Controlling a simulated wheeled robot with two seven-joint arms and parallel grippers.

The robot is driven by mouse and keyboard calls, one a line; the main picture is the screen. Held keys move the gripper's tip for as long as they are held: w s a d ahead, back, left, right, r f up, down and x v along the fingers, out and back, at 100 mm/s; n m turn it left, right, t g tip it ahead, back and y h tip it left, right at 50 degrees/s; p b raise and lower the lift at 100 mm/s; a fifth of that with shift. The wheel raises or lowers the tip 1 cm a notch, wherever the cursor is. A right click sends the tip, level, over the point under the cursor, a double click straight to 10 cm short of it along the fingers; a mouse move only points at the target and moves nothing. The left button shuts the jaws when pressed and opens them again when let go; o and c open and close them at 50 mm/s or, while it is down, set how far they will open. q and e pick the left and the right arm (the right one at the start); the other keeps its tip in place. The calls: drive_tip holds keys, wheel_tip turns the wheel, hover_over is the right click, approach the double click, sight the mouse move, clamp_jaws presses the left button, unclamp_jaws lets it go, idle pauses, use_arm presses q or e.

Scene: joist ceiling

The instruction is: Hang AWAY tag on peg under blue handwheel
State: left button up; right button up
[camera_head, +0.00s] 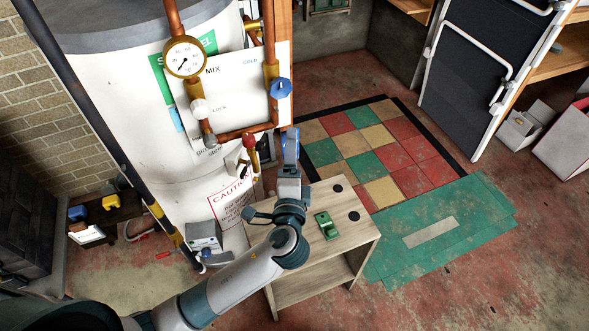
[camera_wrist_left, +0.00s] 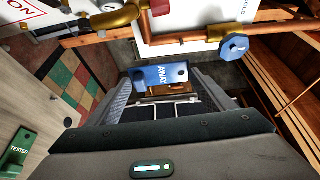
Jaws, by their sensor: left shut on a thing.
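The blue AWAY tag (camera_head: 290,146) is held upright in my left gripper (camera_head: 289,171), at the right side of the pipe panel. In the left wrist view the AWAY tag (camera_wrist_left: 160,77) sits between the fingers, its white lettering turned sideways. The gripper is shut on it. The blue handwheel (camera_head: 281,88) is on the copper pipe above the tag in the head view. It also shows up and to the right of the tag in the left wrist view (camera_wrist_left: 234,47). I cannot make out the peg under it. My right gripper is not in view.
A small wooden table (camera_head: 312,205) stands below the gripper, with a green TESTED tag (camera_wrist_left: 18,152) and dark discs on it. Copper pipes, a gauge (camera_head: 185,57) and a red-handled valve (camera_head: 249,141) are close to the left. Open floor lies to the right.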

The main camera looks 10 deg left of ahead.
sight(282, 137)
use_arm(q)
drive_tip(key=shift+s+a+r+y, duration=0.15)
drive_tip(key=shift+r+y, duration=0.25)
drive_tip(key=shift+r, duration=0.2)
drive_tip(key=shift+w+a, duration=0.5)
drive_tip(key=shift+w, duration=0.25)
drive_tip(key=shift+w+a, duration=0.5)
drive_tip(key=shift+w, duration=0.25)
drive_tip(key=shift+w+a, duration=0.5)
drive_tip(key=shift+w, duration=0.25)
drive_tip(key=shift+w+a, duration=0.5)
drive_tip(key=shift+w, duration=0.2)
drive_tip(key=shift+w+a, duration=0.45)
drive_tip(key=shift+w, duration=0.2)
drive_tip(key=o, duration=1.2)
